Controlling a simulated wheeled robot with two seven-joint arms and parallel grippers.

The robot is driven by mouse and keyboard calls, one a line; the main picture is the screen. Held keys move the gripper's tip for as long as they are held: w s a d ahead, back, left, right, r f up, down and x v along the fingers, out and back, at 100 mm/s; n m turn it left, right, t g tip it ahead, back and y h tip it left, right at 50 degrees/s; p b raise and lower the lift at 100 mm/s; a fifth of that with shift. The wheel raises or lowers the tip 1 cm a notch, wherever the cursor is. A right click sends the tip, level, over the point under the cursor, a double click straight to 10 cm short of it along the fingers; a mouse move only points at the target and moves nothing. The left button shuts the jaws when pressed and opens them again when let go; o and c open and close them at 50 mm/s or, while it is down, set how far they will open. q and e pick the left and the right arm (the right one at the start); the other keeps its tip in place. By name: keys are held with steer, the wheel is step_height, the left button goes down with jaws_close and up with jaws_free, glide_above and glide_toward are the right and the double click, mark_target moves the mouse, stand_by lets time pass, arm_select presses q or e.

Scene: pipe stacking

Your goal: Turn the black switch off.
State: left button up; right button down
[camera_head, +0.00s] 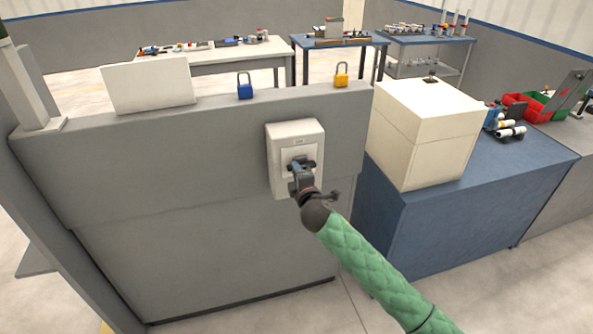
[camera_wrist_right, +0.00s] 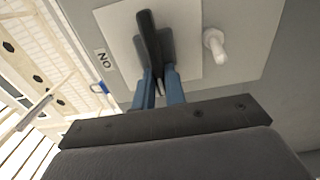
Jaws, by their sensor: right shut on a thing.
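The black switch (camera_wrist_right: 147,32) is a dark lever on a pale plate in the right wrist view. My right gripper (camera_wrist_right: 160,84) has its blue fingers shut on the lever. An ON label (camera_wrist_right: 104,59) is to the left of it. In the head view my right gripper (camera_head: 299,172) is at the front of the white switch box (camera_head: 309,130) on the grey panel and hides most of the lever. The lever's exact position is hard to tell. My left gripper is not in view.
A white peg (camera_wrist_right: 214,44) sticks out beside the lever in the right wrist view. A blue padlock (camera_head: 245,90) and a yellow padlock (camera_head: 341,79) stand on the grey panel's top ledge. A large cream box (camera_head: 422,150) stands on the blue table (camera_head: 440,229) to the right.

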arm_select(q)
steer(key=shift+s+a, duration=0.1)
arm_select(e)
steer(key=shift+f, duration=0.1)
steer(key=c, duration=1.5)
jaws_free()
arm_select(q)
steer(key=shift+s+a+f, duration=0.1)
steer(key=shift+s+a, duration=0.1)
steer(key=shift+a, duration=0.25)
arm_select(e)
steer(key=shift+o, duration=0.2)
